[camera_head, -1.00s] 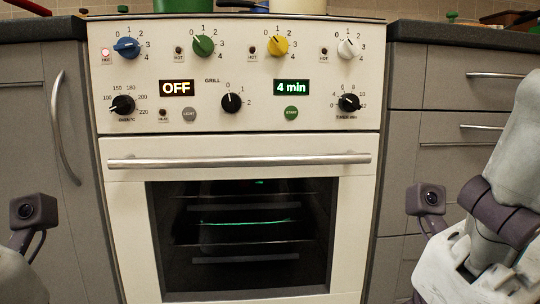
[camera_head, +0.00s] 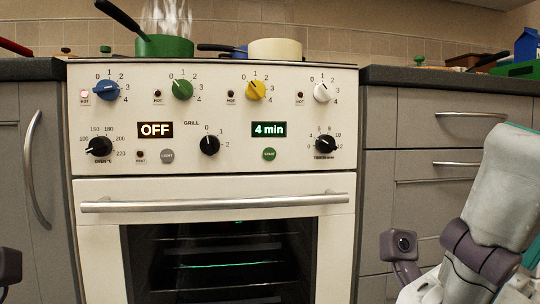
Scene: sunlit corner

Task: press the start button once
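The start button (camera_head: 269,154) is a round green button on the white stove's control panel (camera_head: 229,167), below a display (camera_head: 269,130) reading "4 min" and left of the black timer knob (camera_head: 325,144). Nothing touches the button or covers it. My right arm comes in at the lower right, in front of the drawers, well away from the button; its gripper fingers are not visible. Only a small dark part of my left arm shows at the lower left edge, and its gripper is out of view.
The oven door handle (camera_head: 215,204) sticks out below the panel. A light button (camera_head: 167,156) and other knobs share the panel. A steaming green pot (camera_head: 163,47) and a cream pot (camera_head: 275,49) stand on the hob. Space before the panel is clear.

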